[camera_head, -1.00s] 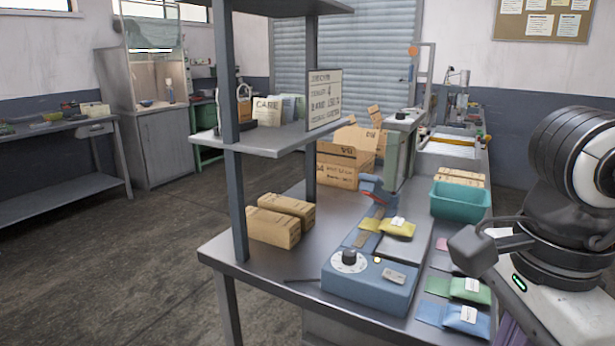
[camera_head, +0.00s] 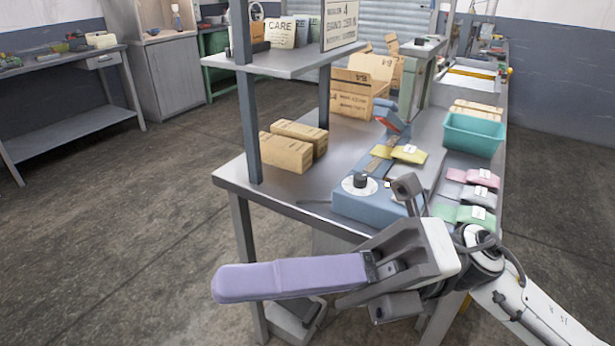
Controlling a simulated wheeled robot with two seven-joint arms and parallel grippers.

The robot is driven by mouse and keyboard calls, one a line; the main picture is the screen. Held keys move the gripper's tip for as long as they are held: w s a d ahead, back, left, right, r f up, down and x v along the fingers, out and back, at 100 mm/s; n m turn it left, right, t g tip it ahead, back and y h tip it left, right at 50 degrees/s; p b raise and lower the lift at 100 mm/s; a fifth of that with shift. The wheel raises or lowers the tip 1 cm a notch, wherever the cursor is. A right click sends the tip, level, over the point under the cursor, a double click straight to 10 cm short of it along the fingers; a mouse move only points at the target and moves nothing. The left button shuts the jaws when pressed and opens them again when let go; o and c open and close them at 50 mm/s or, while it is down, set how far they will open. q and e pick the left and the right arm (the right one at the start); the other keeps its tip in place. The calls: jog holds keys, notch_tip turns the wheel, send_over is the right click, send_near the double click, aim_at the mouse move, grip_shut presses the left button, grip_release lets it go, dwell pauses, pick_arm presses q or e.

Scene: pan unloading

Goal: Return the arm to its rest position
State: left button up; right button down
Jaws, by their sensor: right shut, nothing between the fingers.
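My right arm (camera_head: 530,310) comes in from the lower right. Its gripper (camera_head: 222,284) points left across the bottom of the view, with long purple fingers closed together and nothing held. The fingers appear in front of the workbench's near edge, over its legs and the floor. The wrist covers the near right corner of the bench (camera_head: 229,176) and part of the blue sealing machine (camera_head: 345,204). I cannot tell whether the wrist touches the machine. My left gripper is not in view.
On the bench are cardboard boxes (camera_head: 284,154), a yellow packet (camera_head: 409,155), a teal bin (camera_head: 473,138) and pink, grey and green packets (camera_head: 462,214). A shelf post (camera_head: 250,125) rises at the left. Open floor (camera_head: 110,250) lies left of the bench.

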jog(key=w+d+f+m+t+y, duration=0.1)
jog(key=w+d+f+m+t, duration=0.15)
jog(key=w+m+t, duration=0.65)
jog(key=w+d+f+m+t, duration=0.25)
jog(key=w+m+t, duration=0.25)
jog(key=m+t, duration=0.65)
jog(key=w+d+f+m+t+h, duration=0.2)
jog(key=d+f+m+h, duration=0.1)
jog(key=f+m+h, duration=0.5)
jog(key=w+d+f+m+t+h, duration=0.2)
jog(key=d+f+m+h, duration=0.3)
jog(key=f, duration=0.5)
jog(key=s+d+f+m+g+h, duration=0.2)
jog(key=s+f+m, duration=0.1)
jog(key=f, duration=0.5)
jog(key=s+d+f+m+g+h, duration=0.2)
jog(key=s+f+m, duration=0.15)
jog(key=f, duration=0.55)
jog(key=s+d+f+m+g, duration=0.1)
jog(key=s+f+g, duration=0.1)
jog(key=s+f, duration=0.4)
jog(key=s+d+f+m+g+h, duration=0.1)
jog(key=s+d+f+m+g, duration=0.1)
jog(key=s+f, duration=0.4)
jog(key=shift+s+d+g+h, duration=0.15)
jog(key=shift+d+g+h, duration=0.15)
jog(key=shift+g, duration=0.15)
